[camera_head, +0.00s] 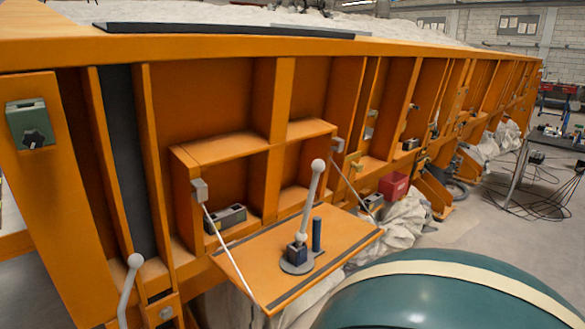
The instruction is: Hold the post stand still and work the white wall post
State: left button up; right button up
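A post stand (290,266) with a round grey base and a dark blue block is on the fold-down orange shelf (250,262). A pale grey ball-topped lever (311,195) rises from it, leaning slightly right. A short dark blue post (316,235) stands beside the lever. A whitish ball-topped post (127,288) is at the lower left, in front of the orange wall; its lower end is cut off by the picture edge. It looks like the white wall post. Neither of my grippers is in view, and nothing is seen touching the stand or the posts.
Two pale stays (229,247) (355,187) hold the shelf at its sides. Behind it is an open orange compartment with a grey block (226,217). A teal rounded body with a cream band (450,290) fills the lower right. Cables (540,180) lie on the floor farther right.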

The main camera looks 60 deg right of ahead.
aim_at(318, 166)
jog(key=k+l+u, duration=0.15)
jog(key=l, duration=0.2)
jog(key=l+u, duration=0.15)
jog(key=l, duration=0.2)
jog(key=k+l+u, duration=0.1)
jog(key=l, duration=0.2)
jog(key=k+l, duration=0.2)
jog(key=l, duration=0.2)
jog(key=k+l+u, duration=0.1)
jog(key=l, duration=0.3)
jog(key=k+l, duration=0.25)
jog(key=l, duration=0.15)
jog(key=k+l+u, duration=0.15)
jog(key=l, duration=0.25)
jog(key=k+l, duration=0.25)
jog(key=l, duration=0.15)
